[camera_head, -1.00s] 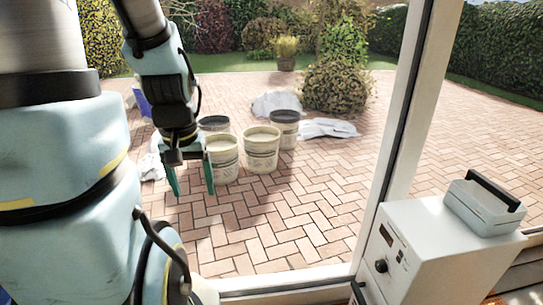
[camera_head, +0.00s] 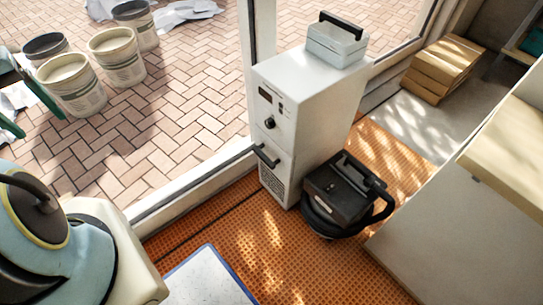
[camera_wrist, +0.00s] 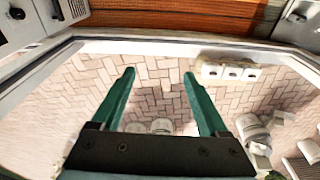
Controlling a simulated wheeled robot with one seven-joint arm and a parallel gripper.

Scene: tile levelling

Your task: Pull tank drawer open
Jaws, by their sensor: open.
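A white cabinet machine (camera_head: 310,105) stands by the window frame in the head view, with a dark knob and small panel on its upper front. Its lower front is the tank drawer (camera_head: 273,175), with a dark bar handle (camera_head: 264,155) standing out near the top left; the drawer looks shut. My gripper (camera_head: 22,108) shows only partly at the left edge, well away from the handle. In the wrist view its two green fingers (camera_wrist: 159,74) are spread, with nothing between them. A pale casing at that view's upper left may be the machine; I cannot tell.
A grey case (camera_head: 337,44) sits on the machine. A black vacuum-like unit (camera_head: 345,195) stands close to its right. Buckets (camera_head: 118,58) stand on the paving at left. A white board (camera_head: 209,278) lies on the orange floor mat (camera_head: 265,235). A pale cabinet (camera_head: 480,215) is at right.

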